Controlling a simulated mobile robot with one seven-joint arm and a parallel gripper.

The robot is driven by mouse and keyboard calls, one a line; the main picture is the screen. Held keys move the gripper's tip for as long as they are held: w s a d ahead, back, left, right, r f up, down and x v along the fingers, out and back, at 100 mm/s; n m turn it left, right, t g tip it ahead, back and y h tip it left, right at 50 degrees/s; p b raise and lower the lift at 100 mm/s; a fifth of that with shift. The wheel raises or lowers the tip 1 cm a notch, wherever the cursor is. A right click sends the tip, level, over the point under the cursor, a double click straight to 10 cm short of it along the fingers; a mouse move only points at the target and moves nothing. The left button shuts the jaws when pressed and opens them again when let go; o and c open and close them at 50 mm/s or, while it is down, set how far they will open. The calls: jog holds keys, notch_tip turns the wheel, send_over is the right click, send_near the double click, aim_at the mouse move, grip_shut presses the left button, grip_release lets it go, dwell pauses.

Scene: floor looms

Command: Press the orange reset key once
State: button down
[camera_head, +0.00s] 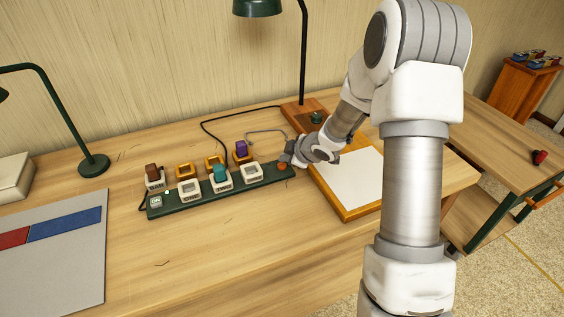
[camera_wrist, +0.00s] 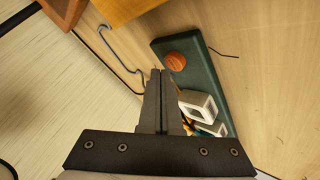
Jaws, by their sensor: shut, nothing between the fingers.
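The orange reset key (camera_head: 282,166) is a round button at the right end of a dark green strip (camera_head: 265,176) on the wooden table. In the wrist view the orange key (camera_wrist: 175,62) sits on the strip's end (camera_wrist: 205,72), just beyond and right of the fingertips. My gripper (camera_head: 287,158) is shut and empty, with its tips close to the key. In the wrist view my gripper (camera_wrist: 160,72) shows both fingers together, pointing toward the key. I cannot tell whether the tips touch it; they seem slightly apart.
White sockets (camera_head: 251,173) and coloured plugs, one teal (camera_head: 220,173) and one purple (camera_head: 241,148), stand along the strip. A bent metal hook (camera_wrist: 121,50) lies beside it. A wood-framed white board (camera_head: 352,178) is under my arm. The table front is clear.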

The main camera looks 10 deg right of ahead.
aim_at(286, 166)
jog(key=shift+r, duration=0.25)
notch_tip(286, 166, up, 5)
jog(key=p, duration=0.5)
jog(key=shift+f, duration=0.1)
dwell(0.6)
jog(key=shift+r, duration=0.2)
jog(key=s+d+r+m+h+p, duration=0.1)
jog(key=s+d+r+m+h, duration=0.1)
jog(key=s+r, duration=0.35)
jog(key=s+d+r+m+h+p, duration=0.1)
jog(key=s+r+m+h, duration=0.15)
jog(key=r, duration=0.65)
jog(key=s+d+r+m+h+p, duration=0.1)
jog(key=s+d+r+m, duration=0.2)
jog(key=r, duration=0.4)
jog(key=s+a+r+m+g+p, duration=0.1)
jog(key=s+a+r+m, duration=0.1)
jog(key=s, duration=0.5)
jog(key=s+a+r+m+g+y+p, duration=0.1)
jog(key=s+a+r+m, duration=0.1)
jog(key=s, duration=0.6)
jog(key=s+a+r+m+y+p, duration=0.1)
jog(key=s+a+r+m, duration=0.1)
jog(key=s, duration=0.6)
jog(key=shift+s+a+r+g, duration=0.2)
jog(key=shift+a+r+g, duration=0.2)
